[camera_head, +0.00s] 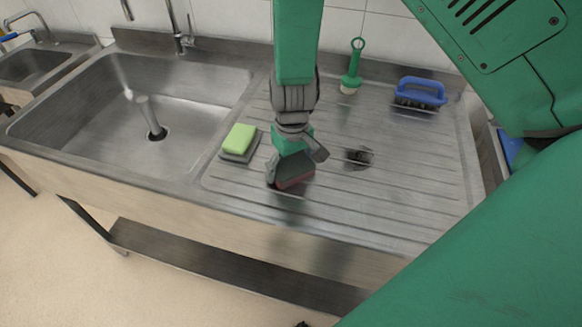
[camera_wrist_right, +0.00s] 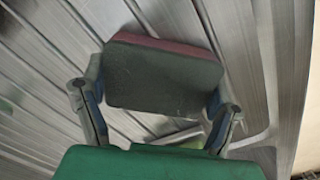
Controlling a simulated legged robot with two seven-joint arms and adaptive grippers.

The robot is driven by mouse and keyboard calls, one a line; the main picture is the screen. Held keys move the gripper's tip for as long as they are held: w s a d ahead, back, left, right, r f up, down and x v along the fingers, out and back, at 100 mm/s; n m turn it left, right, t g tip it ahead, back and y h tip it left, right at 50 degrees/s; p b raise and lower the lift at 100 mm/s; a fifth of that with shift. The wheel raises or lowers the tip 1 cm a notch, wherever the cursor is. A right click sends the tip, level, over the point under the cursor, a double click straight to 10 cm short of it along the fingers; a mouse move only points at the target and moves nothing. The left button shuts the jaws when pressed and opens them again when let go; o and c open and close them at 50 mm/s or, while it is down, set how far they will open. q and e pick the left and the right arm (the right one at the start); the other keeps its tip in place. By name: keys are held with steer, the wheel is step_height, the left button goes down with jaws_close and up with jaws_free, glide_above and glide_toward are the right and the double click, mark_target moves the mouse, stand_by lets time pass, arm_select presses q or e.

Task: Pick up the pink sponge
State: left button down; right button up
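The pink sponge (camera_head: 295,172) has a dark grey scouring face and a pinkish body. It is tilted between the fingers of my right gripper (camera_head: 297,168), just above the ribbed drainboard (camera_head: 410,195), with a dark shadow below it. In the right wrist view the sponge (camera_wrist_right: 163,77) shows its dark face, with a pink edge along the top. The fingers of my right gripper (camera_wrist_right: 160,108) stand against its left and right sides, shut on it. My left gripper is not in view.
A green sponge (camera_head: 240,137) on a dark pad lies left of the gripper, by the sink basin (camera_head: 110,115). A green-handled brush (camera_head: 353,68) and a blue brush (camera_head: 420,92) lie at the back. The front right drainboard is clear.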

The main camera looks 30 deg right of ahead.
mark_target(296, 163)
steer(key=shift+d, duration=0.4)
steer(key=shift+d+r, duration=0.2)
steer(key=r, duration=0.8)
steer(key=shift+a+r, duration=0.3)
steer(key=shift+r, duration=0.05)
steer(key=shift+a+r, duration=0.15)
steer(key=shift+r, duration=0.3)
steer(key=shift+d+f, duration=0.1)
steer(key=shift+d, duration=0.45)
steer(key=c, duration=0.3)
